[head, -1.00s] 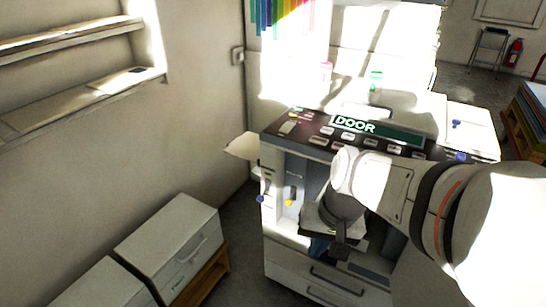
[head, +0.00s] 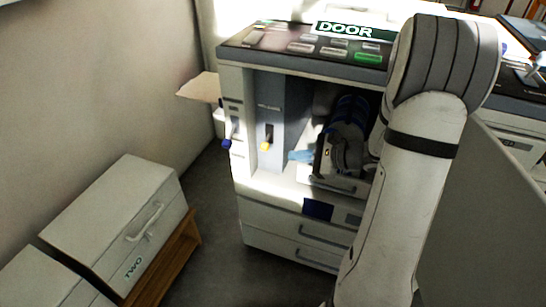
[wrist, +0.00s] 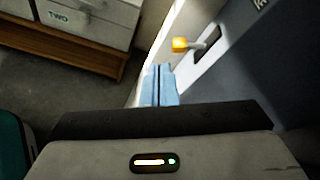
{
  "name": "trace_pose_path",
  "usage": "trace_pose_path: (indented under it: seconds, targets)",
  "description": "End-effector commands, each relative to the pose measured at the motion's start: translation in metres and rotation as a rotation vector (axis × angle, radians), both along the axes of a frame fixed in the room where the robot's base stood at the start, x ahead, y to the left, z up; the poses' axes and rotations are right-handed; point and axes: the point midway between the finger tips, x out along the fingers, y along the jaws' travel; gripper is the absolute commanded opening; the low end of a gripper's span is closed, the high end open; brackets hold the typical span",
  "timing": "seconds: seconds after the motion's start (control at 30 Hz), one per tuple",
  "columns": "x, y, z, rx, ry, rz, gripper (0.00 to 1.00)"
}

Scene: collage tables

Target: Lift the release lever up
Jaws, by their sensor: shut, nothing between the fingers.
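The lever with a yellow-orange tip (head: 266,145) sticks out of a dark slot in the grey inner wall of the copier's open bay. It also shows in the wrist view (wrist: 181,45), just ahead and to the right of the fingertips. I take it for the release lever; its label is too small to read. My gripper (head: 294,156) is shut, with nothing between its light blue fingers (wrist: 159,68). It reaches into the bay, right of the lever and slightly lower in the head view. A gap shows between fingertips and lever.
The copier's control panel (head: 300,44) with a DOOR sign overhangs the bay. A second lever with a blue tip (head: 226,144) is on the outer left post. An open grey door panel (head: 485,200) stands at right. White cabinets (head: 115,215) stand left, with clear floor between.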

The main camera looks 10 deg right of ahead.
Motion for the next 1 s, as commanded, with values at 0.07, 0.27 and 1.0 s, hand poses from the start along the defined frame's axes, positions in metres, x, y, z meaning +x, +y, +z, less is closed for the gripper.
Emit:
trace_pose_path:
  seconds: [0.07,0.27,1.0]
  targets:
    - [0.006,-0.013,-0.017,0.037,0.002,-0.055,0.00]
    - [0.013,-0.024,-0.023,0.071,0.000,-0.108,0.00]
    - [0.054,0.018,-0.044,0.069,0.000,-0.109,0.00]
